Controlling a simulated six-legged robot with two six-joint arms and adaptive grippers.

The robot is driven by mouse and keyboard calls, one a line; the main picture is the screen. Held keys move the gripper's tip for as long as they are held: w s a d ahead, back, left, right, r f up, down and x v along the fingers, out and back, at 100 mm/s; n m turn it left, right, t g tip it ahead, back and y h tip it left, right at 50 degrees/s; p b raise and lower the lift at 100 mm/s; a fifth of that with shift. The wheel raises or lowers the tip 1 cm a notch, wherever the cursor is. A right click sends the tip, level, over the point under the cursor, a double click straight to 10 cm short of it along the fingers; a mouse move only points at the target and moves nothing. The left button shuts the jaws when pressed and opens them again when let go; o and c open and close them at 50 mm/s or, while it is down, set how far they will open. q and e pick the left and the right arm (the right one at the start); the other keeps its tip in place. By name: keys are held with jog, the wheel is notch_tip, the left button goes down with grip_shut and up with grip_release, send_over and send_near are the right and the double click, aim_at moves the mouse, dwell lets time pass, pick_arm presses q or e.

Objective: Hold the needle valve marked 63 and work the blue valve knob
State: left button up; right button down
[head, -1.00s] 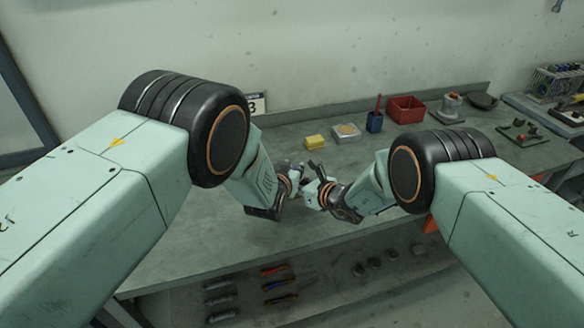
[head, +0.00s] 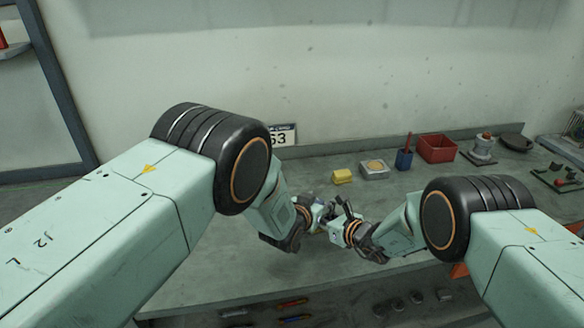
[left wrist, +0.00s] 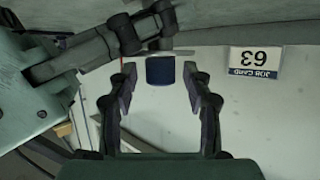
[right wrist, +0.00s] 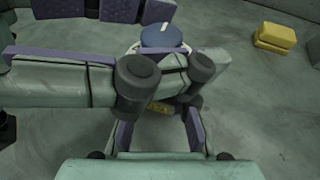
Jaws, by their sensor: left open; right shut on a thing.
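The blue knob (left wrist: 160,70) sits between the spread fingertips of my left gripper (left wrist: 159,84) in the left wrist view. In the right wrist view the knob (right wrist: 161,38) has a white line on top, and the left fingers reach in from the left on either side of it. I cannot tell if they touch it. My right gripper (head: 344,214) is shut on the needle valve, whose body with a yellow label (right wrist: 158,107) is mostly hidden behind the left fingers. Both grippers meet above the bench in the head view. The job card marked 63 (head: 283,135) stands against the wall.
On the grey bench (head: 230,285) are a yellow block (head: 342,177), a grey box (head: 374,170), a blue cup (head: 404,160) and a red bin (head: 436,148), behind and right of the grippers. Bare bench surrounds the hands.

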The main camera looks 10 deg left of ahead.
pick_arm(q)
jog(key=shift+m+g+h, duration=1.4)
jog(key=shift+m+h, duration=0.9)
jog(key=shift+s+a, duration=0.2)
jog(key=shift+a, duration=0.1)
jog(key=v, duration=1.1)
jog(key=w+r+n+t+y, duration=0.3)
jog(key=w+r+t, duration=0.3)
jog(key=w, duration=0.3)
jog(key=shift+a+r+n, duration=0.45)
jog(key=shift+n, duration=0.05)
